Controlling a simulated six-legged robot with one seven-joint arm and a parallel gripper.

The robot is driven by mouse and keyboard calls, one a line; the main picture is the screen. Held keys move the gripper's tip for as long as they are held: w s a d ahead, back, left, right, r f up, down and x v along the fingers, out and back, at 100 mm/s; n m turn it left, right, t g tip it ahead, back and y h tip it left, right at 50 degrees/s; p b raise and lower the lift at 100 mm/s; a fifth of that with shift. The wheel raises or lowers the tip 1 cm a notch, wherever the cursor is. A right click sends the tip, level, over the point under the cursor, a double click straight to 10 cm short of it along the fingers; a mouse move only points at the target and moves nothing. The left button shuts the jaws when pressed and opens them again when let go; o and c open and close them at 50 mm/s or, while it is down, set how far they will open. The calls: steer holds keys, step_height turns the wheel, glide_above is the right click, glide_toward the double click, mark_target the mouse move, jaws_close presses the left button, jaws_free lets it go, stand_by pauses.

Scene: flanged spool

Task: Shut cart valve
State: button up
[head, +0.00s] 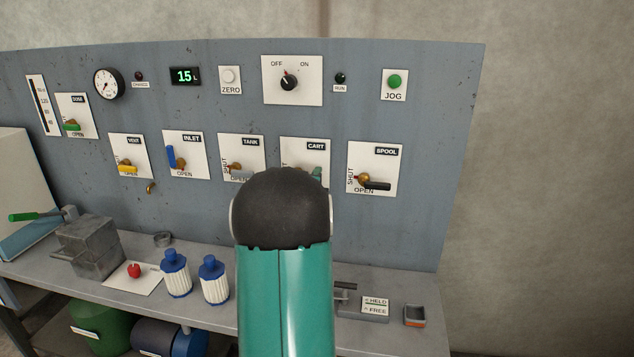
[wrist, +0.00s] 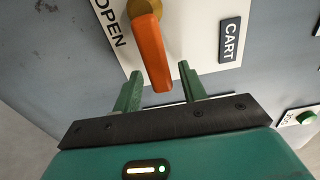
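The CART valve plate (head: 305,150) is in the lower row of the panel in the head view, its lower part hidden behind my arm. In the wrist view its orange lever (wrist: 152,55) extends from a brass hub (wrist: 145,8) toward my gripper, beside the word OPEN. The CART label (wrist: 229,40) is on the other side. My gripper (wrist: 161,78) is open, with its two green fingers on either side of the lever's free end. A gap shows on each side. In the head view a bit of green finger (head: 317,172) shows at the plate.
The TANK valve (head: 242,150) is left of the CART plate and the SPOOL valve (head: 375,165) is right of it. Below, the bench holds two blue-capped bottles (head: 214,280), a grey metal block (head: 88,247) and a HELD/FREE block (head: 374,306).

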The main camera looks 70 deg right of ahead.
steer(key=s+a, duration=0.2)
steer(key=a, duration=1.1)
steer(key=shift+a, duration=0.35)
steer(key=w+a+r+n+t+y, duration=0.1)
steer(key=w+a+n+t+y, duration=0.45)
steer(key=w+a+n, duration=0.55)
steer(key=w+a+n+t+y, duration=0.1)
steer(key=w+a+n+y, duration=0.25)
steer(key=a, duration=0.55)
steer(key=w+a+n+t+y, duration=0.1)
steer(key=w+a+n+y, duration=0.15)
steer(key=w+a, duration=0.45)
steer(key=s+a+n+g+y, duration=0.1)
steer(key=s+a+n+y, duration=0.15)
steer(key=a+n, duration=0.45)
steer(key=s+a+n+g+y, duration=0.1)
steer(key=s+a+n+y, duration=0.15)
steer(key=a, duration=0.85)
steer(key=s+a+f+n+g+y, duration=0.1)
steer(key=s+a+n+g, duration=0.1)
steer(key=s+a+n, duration=0.5)
steer(key=shift+s+a+f, duration=0.35)
steer(key=shift+s+a, duration=0.65)
